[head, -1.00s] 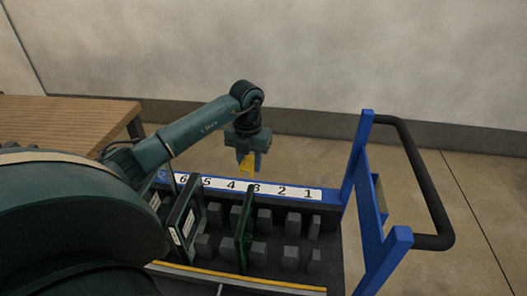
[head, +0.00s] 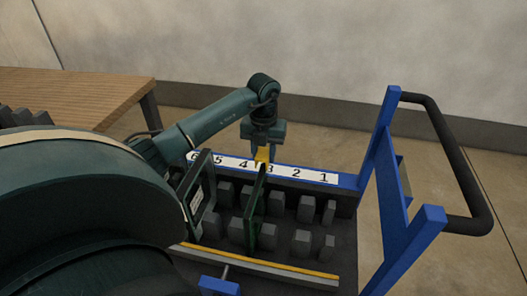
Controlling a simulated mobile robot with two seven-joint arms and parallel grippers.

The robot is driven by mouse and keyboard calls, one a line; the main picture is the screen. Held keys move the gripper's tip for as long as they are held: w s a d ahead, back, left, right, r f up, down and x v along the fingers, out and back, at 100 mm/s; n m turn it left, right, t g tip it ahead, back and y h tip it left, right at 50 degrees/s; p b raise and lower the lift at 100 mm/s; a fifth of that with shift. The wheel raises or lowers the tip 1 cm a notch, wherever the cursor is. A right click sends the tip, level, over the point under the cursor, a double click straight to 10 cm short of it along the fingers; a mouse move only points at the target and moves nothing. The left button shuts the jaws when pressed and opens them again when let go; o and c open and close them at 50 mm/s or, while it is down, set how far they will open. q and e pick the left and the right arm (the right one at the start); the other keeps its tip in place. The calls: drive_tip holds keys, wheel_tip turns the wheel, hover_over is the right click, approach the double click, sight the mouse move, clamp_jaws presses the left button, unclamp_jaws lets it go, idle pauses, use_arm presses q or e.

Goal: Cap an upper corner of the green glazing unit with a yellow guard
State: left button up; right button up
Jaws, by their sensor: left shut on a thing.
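The green glazing unit (head: 255,212) stands upright in the cart, between rows of grey blocks, near the number 3 on the label strip. My left gripper (head: 262,150) points down over the back of the cart and is shut on a yellow guard (head: 262,156). The guard is at the far upper corner of the green unit in the picture. I cannot tell whether it touches the corner. My right gripper is not in view.
The cart has a numbered strip (head: 300,173), grey blocks (head: 305,208) and a yellow-edged front rail (head: 290,273). Another framed pane (head: 199,195) stands left of the green unit. A blue post (head: 385,150) and black handle (head: 470,170) rise at right. A wooden table (head: 70,92) is at left.

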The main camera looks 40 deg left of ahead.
sight(264, 166)
use_arm(q)
drive_tip(key=shift+f+b, duration=0.4)
drive_tip(key=shift+f, duration=0.5)
drive_tip(key=shift+f+b, duration=0.45)
drive_tip(key=shift+f, duration=0.6)
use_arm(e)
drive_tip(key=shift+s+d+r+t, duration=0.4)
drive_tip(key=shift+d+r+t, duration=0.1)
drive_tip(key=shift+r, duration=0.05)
use_arm(q)
drive_tip(key=o, duration=1)
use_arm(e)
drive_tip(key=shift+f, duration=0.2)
